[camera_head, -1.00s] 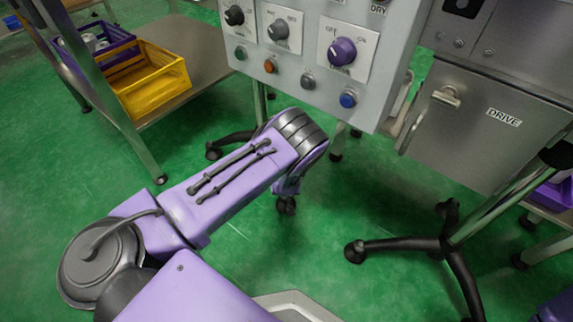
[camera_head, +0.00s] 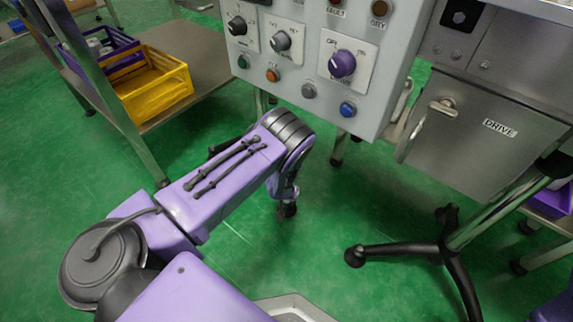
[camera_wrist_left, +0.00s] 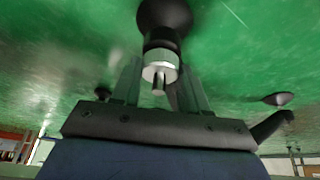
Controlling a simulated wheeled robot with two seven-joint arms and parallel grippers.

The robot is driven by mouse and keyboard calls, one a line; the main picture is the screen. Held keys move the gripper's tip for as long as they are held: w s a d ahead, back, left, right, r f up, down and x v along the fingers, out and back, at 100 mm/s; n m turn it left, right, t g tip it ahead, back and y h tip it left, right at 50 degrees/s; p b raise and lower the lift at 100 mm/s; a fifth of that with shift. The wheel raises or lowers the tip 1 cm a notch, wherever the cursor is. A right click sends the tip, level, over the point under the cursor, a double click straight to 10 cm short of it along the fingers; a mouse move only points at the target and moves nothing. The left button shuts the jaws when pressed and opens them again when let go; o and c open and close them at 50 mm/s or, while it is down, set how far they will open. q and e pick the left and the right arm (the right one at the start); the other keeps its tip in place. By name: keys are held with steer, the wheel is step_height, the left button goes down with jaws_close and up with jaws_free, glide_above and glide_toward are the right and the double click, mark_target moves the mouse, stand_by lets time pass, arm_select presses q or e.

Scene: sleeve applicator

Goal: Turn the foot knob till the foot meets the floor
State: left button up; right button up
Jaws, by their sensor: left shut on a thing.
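In the left wrist view, my left gripper (camera_wrist_left: 163,88) is shut on the foot knob (camera_wrist_left: 160,64), a pale metal collar with a small pin at its end. The knob sits between the two fingers. The foot (camera_wrist_left: 165,14) is a rounded black piece beyond the knob, cut off by the top edge. Green floor shows around the foot; I cannot tell whether they touch. In the head view, my purple left arm reaches in from the lower left and its wrist bends down under the control panel (camera_head: 310,108). The knob cannot be made out there. My right gripper is not in view.
A grey drive cabinet (camera_head: 478,150) stands to the right of the panel. A black-footed stand leg (camera_head: 400,249) spreads over the floor at the lower right. A yellow crate (camera_head: 158,88) sits on a low shelf at the left. Green floor (camera_head: 335,225) is open around the wrist.

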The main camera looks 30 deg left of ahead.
arm_select(q)
steer(key=o, duration=1.1)
steer(key=shift+d, duration=0.1)
steer(key=shift+c, duration=0.2)
steer(key=p+v, duration=0.5)
steer(key=v, duration=0.5)
steer(key=shift+r, duration=0.25)
steer(key=shift+s, duration=0.1)
